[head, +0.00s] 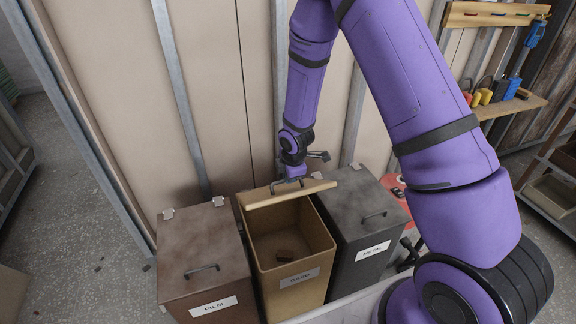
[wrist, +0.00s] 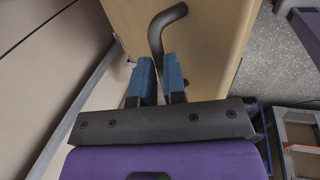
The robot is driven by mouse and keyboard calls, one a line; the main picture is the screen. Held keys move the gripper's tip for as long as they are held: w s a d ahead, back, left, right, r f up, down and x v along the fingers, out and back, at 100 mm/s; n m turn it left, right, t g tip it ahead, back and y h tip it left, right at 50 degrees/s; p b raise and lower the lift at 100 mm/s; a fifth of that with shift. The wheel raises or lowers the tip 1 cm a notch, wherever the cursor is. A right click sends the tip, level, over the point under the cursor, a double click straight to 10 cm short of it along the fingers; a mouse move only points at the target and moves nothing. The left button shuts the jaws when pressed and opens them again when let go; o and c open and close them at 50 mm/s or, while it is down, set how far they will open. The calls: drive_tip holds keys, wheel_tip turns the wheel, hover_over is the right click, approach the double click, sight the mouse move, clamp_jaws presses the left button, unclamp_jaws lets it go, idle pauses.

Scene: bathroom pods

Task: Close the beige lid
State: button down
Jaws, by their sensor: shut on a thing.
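The beige lid (head: 288,194) stands raised at the back of the beige bin (head: 292,277), which is labelled CARD and is open with a small brown piece inside. A dark bar handle (wrist: 165,22) is on the lid. My gripper (head: 289,178) is at the lid's handle from above and behind. In the wrist view my gripper (wrist: 160,72) has its two blue fingers closed around one leg of the handle. The beige lid also fills the upper middle of the wrist view (wrist: 205,40). The fingertips are small and partly hidden in the head view.
A brown bin (head: 203,255) labelled FILM stands at the left with its lid shut. A dark grey bin (head: 360,215) stands at the right, also shut. A panelled wall (head: 225,90) rises close behind the bins. Open floor (head: 80,220) lies at the left.

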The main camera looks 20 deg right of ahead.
drive_tip(key=c, duration=1.8)
unclamp_jaws()
drive_tip(key=shift+s+f+t, duration=0.4)
drive_tip(key=shift+s+f, duration=0.45)
drive_tip(key=shift+s, duration=0.15)
drive_tip(key=o, duration=0.6)
drive_tip(key=shift+w, duration=0.15)
drive_tip(key=shift+o, duration=0.2)
drive_tip(key=shift+r, duration=0.15)
drive_tip(key=v, duration=1)
drive_tip(key=shift+r, duration=0.3)
